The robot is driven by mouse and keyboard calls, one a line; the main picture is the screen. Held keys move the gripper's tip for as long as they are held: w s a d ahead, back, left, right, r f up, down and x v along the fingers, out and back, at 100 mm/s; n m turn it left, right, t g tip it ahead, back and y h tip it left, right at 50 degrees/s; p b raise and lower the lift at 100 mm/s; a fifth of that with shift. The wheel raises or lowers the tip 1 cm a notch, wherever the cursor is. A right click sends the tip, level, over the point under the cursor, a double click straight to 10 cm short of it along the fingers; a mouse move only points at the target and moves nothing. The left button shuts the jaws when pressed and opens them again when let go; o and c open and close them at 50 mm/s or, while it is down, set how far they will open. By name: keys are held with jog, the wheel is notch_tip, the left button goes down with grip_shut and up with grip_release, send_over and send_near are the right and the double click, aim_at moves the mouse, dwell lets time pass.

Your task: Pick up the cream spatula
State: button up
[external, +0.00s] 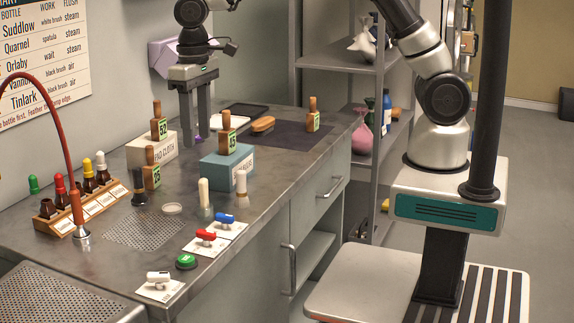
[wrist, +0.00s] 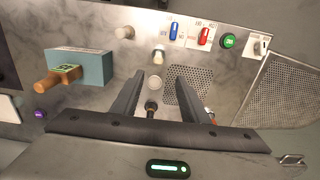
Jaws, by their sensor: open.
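Two upright cream-coloured handled tools stand on the metal bench: one (external: 204,193) beside the small round dish, the other (external: 241,183) in front of the teal box. In the wrist view they are the nearer one (wrist: 158,55) and the farther one (wrist: 125,32). I cannot tell which is the spatula; their lower ends are not clear. My gripper (external: 195,140) is open and empty, pointing down above the bench, behind and above both tools. In the wrist view, my gripper (wrist: 158,71) has its fingers spread, with the nearer tool just beyond the fingertips.
Red (external: 205,234) and blue switches and a green button (external: 186,261) line the front edge. A red hose (external: 57,125) arches at left.

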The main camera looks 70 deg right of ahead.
aim_at(204, 179)
notch_tip(204, 179, down, 8)
jog(key=shift+f, duration=0.25)
jog(key=shift+s+d+f, duration=0.15)
jog(key=shift+s+f, duration=0.05)
jog(key=shift+f, duration=1.15)
jog(key=shift+s+d+f, duration=0.1)
jog(key=shift+s+f, duration=0.1)
jog(key=shift+f, duration=1.1)
grip_shut()
